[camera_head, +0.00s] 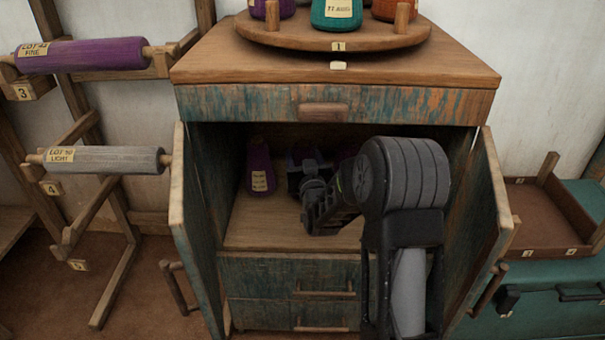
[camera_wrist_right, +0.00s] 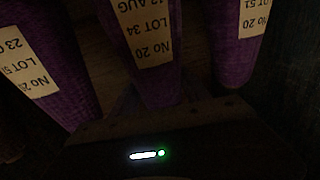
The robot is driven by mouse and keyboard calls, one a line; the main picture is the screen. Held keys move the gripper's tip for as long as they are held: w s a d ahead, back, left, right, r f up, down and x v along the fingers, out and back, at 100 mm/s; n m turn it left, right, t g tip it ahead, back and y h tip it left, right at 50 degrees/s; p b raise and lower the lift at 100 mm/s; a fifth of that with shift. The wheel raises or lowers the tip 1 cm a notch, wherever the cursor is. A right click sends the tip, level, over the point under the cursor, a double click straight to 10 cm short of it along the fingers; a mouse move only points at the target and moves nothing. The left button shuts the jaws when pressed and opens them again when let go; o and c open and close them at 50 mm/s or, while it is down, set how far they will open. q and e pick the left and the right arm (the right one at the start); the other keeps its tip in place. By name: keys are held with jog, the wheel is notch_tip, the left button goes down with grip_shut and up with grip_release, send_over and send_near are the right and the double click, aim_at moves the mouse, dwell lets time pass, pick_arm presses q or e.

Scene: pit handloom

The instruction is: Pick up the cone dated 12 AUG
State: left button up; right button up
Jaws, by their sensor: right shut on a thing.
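My right gripper (camera_head: 306,172) reaches into the open cabinet and is shut on the middle purple cone (camera_wrist_right: 150,82). That cone's upside-down label reads LOT 34, No 20 and a date in AUG; its day is partly cut off at the frame edge. A purple cone to the left (camera_wrist_right: 40,65) reads LOT 51 and a date starting with 23. A purple cone to the right (camera_wrist_right: 237,45) reads LOT 51, No 20. In the head view, one purple cone (camera_head: 260,172) stands at the shelf's left; my arm mostly hides the others. My left gripper is out of view.
The cabinet's left door (camera_head: 192,235) and right door (camera_head: 487,225) stand open beside my arm. The cabinet top (camera_head: 240,70) carries a round turntable (camera_head: 290,38) with more cones. Yarn rollers hang on the rack at left. The shelf's front left is clear.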

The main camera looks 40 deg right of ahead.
grip_shut()
jog(key=shift+r, duration=0.1)
notch_tip(320, 180, up, 10)
jog(key=p, duration=0.4)
dwell(0.6)
